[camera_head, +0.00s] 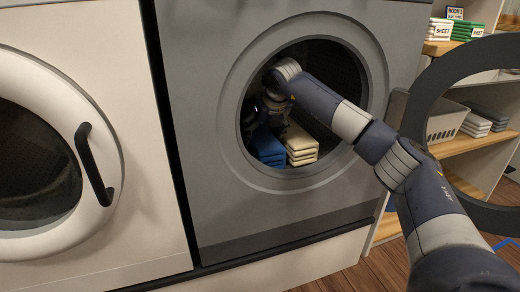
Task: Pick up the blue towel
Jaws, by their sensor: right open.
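The blue towel (267,145) lies folded inside the drum of the grey machine (215,185), at the lower left of the round opening. A cream folded towel (301,146) lies right beside it. My right arm reaches in through the opening, and my right gripper (268,122) is inside the drum, just above the blue towel. The gripper is open, small and dark in shadow; whether its fingers touch the towel is hard to tell. My left gripper is not in view.
The grey machine's round door (425,85) stands open at the right, near my right arm. A white machine (130,215) with a closed door and black handle (95,165) stands at left. Wooden shelves (465,147) with a white basket (445,122) and folded towels stand behind the door.

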